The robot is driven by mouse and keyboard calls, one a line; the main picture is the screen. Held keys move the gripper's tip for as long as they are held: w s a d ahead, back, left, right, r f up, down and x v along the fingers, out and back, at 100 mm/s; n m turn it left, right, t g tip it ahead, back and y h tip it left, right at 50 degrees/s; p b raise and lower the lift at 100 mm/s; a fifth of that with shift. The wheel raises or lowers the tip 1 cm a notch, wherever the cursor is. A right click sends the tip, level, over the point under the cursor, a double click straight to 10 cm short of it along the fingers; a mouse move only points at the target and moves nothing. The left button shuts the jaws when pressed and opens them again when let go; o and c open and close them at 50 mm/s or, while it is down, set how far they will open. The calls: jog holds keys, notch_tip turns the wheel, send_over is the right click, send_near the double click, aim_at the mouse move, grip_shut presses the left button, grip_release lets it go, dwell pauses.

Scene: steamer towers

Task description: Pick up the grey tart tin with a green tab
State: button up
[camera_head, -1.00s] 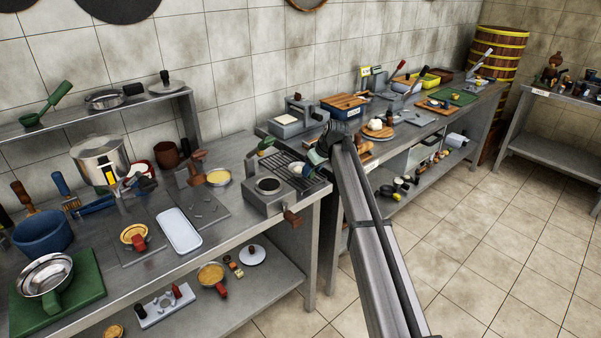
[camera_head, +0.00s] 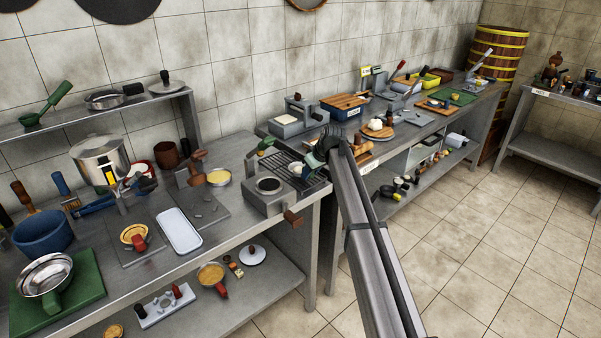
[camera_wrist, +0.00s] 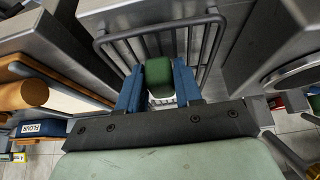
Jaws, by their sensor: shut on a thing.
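My gripper (camera_wrist: 158,88) shows in the wrist view with two blue fingers shut on a green tab (camera_wrist: 158,72) between them. In the head view my gripper (camera_head: 314,160) is at the right end of the left counter, over the wire rack (camera_head: 284,161). A small whitish round thing (camera_head: 295,170) lies by the rack, partly hidden by my gripper; I cannot tell if it is the tin.
Dark and grey walls rise on both sides of the fingers in the wrist view. A second counter with a flour box (camera_head: 362,157) is to the right. The tiled floor is clear.

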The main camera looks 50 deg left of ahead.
grip_shut()
jog(key=shift+r, duration=1.2)
jog(key=shift+r, duration=2.35)
jog(key=shift+w, duration=0.1)
